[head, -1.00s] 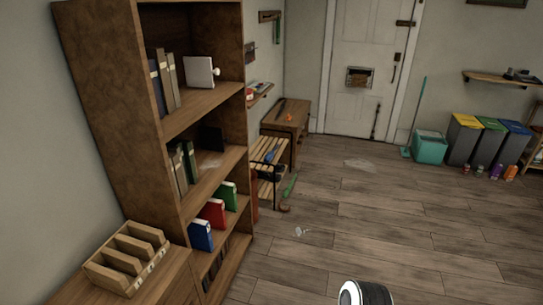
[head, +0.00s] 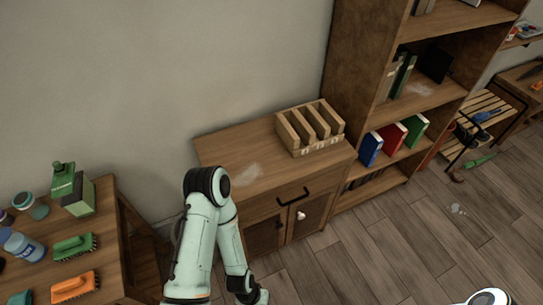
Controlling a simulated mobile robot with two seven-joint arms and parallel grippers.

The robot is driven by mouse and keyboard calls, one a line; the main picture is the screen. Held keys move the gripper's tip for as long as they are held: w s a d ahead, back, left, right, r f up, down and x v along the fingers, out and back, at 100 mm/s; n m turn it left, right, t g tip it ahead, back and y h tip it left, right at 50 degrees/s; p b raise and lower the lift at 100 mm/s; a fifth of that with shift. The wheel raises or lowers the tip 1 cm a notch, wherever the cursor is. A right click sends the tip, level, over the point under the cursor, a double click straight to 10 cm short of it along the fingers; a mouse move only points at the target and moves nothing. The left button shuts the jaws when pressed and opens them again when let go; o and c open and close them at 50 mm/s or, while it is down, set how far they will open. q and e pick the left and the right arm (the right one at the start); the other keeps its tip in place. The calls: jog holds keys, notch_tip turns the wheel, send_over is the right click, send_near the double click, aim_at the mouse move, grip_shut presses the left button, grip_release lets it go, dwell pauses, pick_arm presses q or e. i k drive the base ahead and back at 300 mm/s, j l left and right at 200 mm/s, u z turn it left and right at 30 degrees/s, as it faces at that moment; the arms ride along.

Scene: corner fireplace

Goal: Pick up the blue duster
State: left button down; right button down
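I cannot make out a blue duster for certain. A small blue item (head: 485,116) lies on the slatted wooden rack (head: 490,101) at the far right, too small to identify. My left arm rises from the bottom middle and bends back down, in front of the low cabinet; its gripper is not visible, below the frame edge. Only a rounded piece of my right arm shows at the bottom right, and its gripper is not in view.
A low cabinet (head: 228,151) carries a wooden divided holder (head: 310,128). A tall bookshelf (head: 350,75) with binders stands right of it. A table at left holds a green brush (head: 74,247), an orange brush (head: 75,286) and bottles. Open wood floor (head: 420,240) lies at lower right.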

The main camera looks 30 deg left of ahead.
aim_at(483, 117)
jog(key=z, duration=0.65)
jog(key=i+l+z, duration=0.15)
jog(key=i+z, duration=0.55)
jog(key=i, duration=3.45)
jog(key=i+u, duration=0.1)
jog(key=i, duration=0.7)
jog(key=i+l+u, duration=0.1)
jog(key=i, duration=0.65)
jog(key=i+l+u, duration=0.1)
jog(key=u, duration=1.5)
jog(key=j+u, duration=0.1)
jog(key=u, duration=0.35)
jog(key=i+u, duration=0.15)
jog(key=u, duration=0.25)
jog(key=i+j+u, duration=0.1)
jog(key=u, duration=0.35)
jog(key=i+u, duration=0.15)
jog(key=u, duration=0.25)
